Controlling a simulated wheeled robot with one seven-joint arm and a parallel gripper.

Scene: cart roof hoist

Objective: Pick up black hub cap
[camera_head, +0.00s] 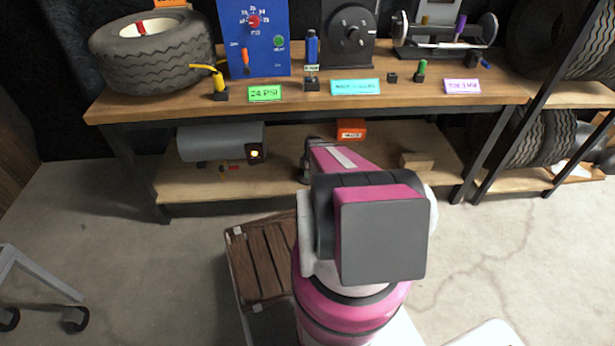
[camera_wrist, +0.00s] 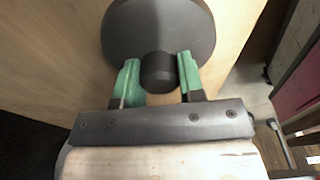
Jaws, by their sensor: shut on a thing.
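The black hub cap (camera_wrist: 158,25) shows in the wrist view as a dark round disc with a short round knob (camera_wrist: 158,72) facing my gripper. My gripper (camera_wrist: 158,76) has its two green fingers on either side of the knob and is shut on it. The disc lies just beyond the fingertips, over a pale wooden surface (camera_wrist: 60,50); I cannot tell whether it touches that surface. In the head view my own arm blocks the gripper, and I cannot make out the hub cap there.
A workbench (camera_head: 420,92) holds a tire (camera_head: 150,70), a blue gauge panel (camera_head: 240,40) and small tools. Its lower shelf (camera_head: 200,190) bears a grey cylinder (camera_head: 215,142), an orange box (camera_head: 351,130) and a wood block (camera_head: 416,160). A slatted wooden cart (camera_head: 262,265) stands in front. Floor at right is clear.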

